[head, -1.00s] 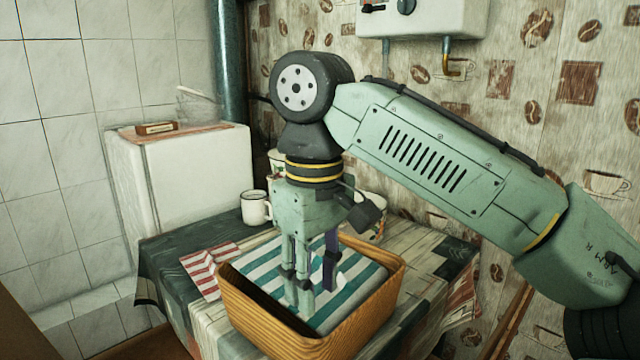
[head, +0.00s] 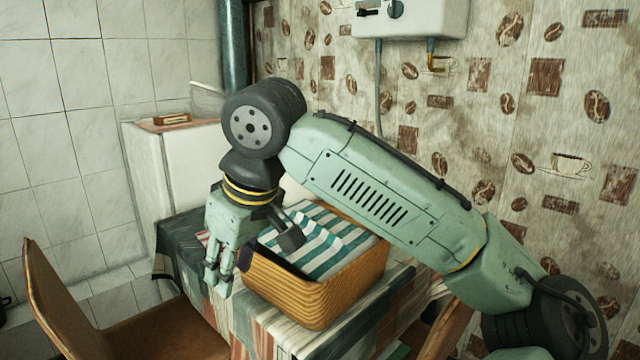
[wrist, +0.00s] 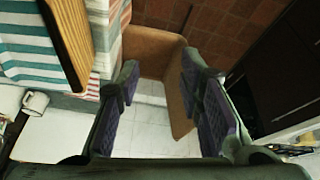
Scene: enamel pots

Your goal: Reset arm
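My gripper (head: 220,280) hangs fingers down at the front left of the wicker basket (head: 315,298), outside its wall. In the wrist view, my gripper (wrist: 160,72) has its two dark finger pads well apart. Nothing is between them but the view of the floor and chair below. The basket stands on the table (head: 270,342) and holds a teal-and-white striped cloth (head: 335,262). The basket (wrist: 72,40) and the cloth (wrist: 32,42) also show at the upper left of the wrist view.
A brown chair (head: 165,328) stands at the left front, below my gripper. A white mug (wrist: 36,102) shows in the wrist view; my arm hides it in the head view. A white cabinet (head: 150,165) stands behind the table. A water heater (head: 425,18) hangs on the wall.

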